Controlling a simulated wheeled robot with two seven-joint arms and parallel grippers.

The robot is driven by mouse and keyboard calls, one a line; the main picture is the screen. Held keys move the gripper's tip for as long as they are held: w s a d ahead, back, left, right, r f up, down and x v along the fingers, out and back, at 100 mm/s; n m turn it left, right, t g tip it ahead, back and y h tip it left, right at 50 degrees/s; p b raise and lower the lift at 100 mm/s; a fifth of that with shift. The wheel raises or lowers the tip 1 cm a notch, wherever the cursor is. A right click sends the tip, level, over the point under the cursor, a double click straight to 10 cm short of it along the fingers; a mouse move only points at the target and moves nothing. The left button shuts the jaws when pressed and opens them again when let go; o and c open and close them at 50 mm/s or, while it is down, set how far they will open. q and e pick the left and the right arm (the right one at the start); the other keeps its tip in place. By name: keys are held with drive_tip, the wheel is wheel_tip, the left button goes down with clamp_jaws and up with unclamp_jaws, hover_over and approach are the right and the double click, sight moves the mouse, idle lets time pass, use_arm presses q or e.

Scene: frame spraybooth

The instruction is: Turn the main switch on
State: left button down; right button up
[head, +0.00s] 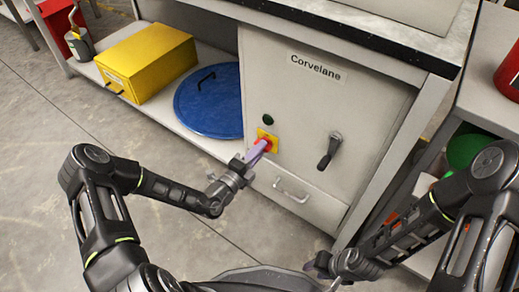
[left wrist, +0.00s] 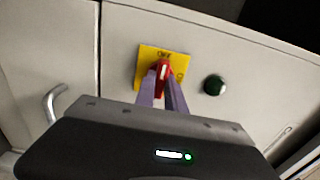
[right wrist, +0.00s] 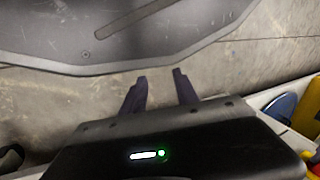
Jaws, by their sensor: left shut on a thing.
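The main switch is a red rotary handle (left wrist: 163,76) on a yellow plate (left wrist: 148,62), mounted on the front of the grey cabinet marked Corvelane. The plate and red handle also show in the head view (head: 265,136). My left gripper (left wrist: 162,92) is shut on the red handle, with a purple finger on each side of it. In the left wrist view, lettering shows at the plate's top and right edges; the handle points towards the top lettering. My right gripper (right wrist: 161,78) is open and empty, away from the cabinet, above the floor.
A dark green round lamp or button (left wrist: 214,85) sits beside the plate. A black lever handle (head: 329,150) and a drawer pull (head: 291,190) are on the same cabinet. A yellow box (head: 147,62) and blue lid (head: 210,101) lie on the left shelf.

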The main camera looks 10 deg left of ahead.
drive_tip(key=shift+r, duration=0.2)
use_arm(q)
drive_tip(key=shift+m+p, duration=6.65)
drive_tip(key=shift+m, duration=2.25)
use_arm(e)
wheel_tip(320, 180, up, 13)
drive_tip(key=s+a, duration=0.1)
drive_tip(key=s, duration=0.1)
drive_tip(key=shift+a+g, duration=0.3)
drive_tip(key=shift+a, duration=0.05)
drive_tip(key=shift+s, duration=0.1)
use_arm(q)
drive_tip(key=c, duration=1.4)
unclamp_jaws()
